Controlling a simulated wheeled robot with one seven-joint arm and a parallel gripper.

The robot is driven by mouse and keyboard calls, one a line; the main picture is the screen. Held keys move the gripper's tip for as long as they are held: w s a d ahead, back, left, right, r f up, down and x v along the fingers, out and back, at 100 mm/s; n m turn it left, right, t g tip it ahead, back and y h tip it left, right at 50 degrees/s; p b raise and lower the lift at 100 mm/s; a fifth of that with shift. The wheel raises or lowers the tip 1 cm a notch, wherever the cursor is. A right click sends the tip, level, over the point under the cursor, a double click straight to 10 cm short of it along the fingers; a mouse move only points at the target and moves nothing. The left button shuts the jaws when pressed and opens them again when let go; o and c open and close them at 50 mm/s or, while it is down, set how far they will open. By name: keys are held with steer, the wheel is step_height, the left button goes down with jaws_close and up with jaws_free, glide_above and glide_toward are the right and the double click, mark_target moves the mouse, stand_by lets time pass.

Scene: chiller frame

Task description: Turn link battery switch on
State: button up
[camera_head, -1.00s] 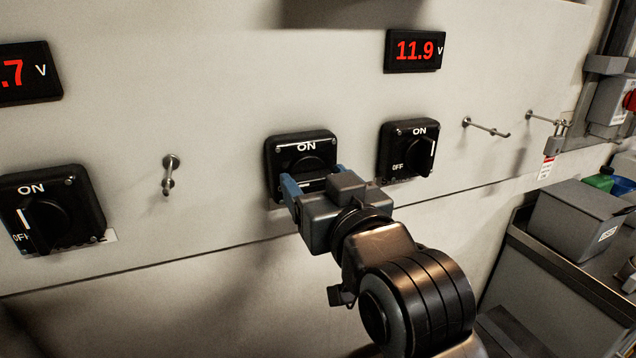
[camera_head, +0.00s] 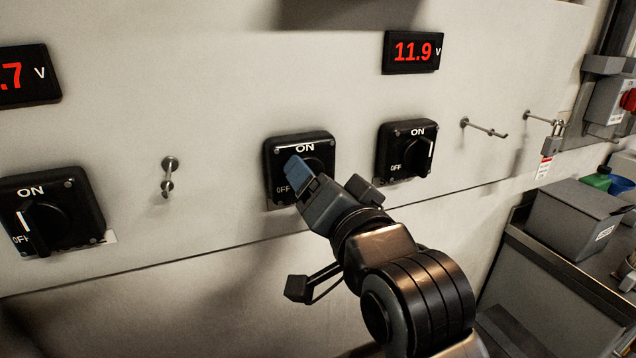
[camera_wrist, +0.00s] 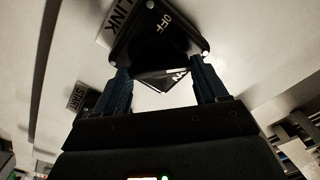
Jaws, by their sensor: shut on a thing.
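The link battery switch (camera_head: 275,150) is the middle black rotary switch on the pale panel, with ON at its top and OFF at its left. In the wrist view the same switch (camera_wrist: 205,38) sits beside a label reading LINK (camera_wrist: 122,15). My gripper (camera_head: 308,178) is rolled at a slant in front of this switch, its blue finger covering part of the face. In the wrist view my gripper (camera_wrist: 163,85) has one dark finger on each side of the knob (camera_wrist: 160,52) and is shut on it. The fingers and dark shadow hide much of the knob, so its exact angle is unclear.
Similar switches stand at left (camera_head: 85,205) and right (camera_head: 395,150). A display (camera_head: 413,52) reads 11.9 V. Metal hooks protrude at left (camera_head: 168,177) and right (camera_head: 485,128). A grey box (camera_head: 575,215) sits on the counter at right.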

steer(key=shift+d+f+m, duration=0.1)
steer(key=shift+m, duration=2.35)
steer(key=shift+d+f+m, duration=0.1)
steer(key=shift+m, duration=2.35)
steer(key=o, duration=1.1)
steer(key=shift+c, duration=0.2)
steer(key=b+v, duration=0.1)
steer(key=v, duration=0.6)
steer(key=shift+s+b, duration=0.3)
steer(key=shift+d, duration=0.1)
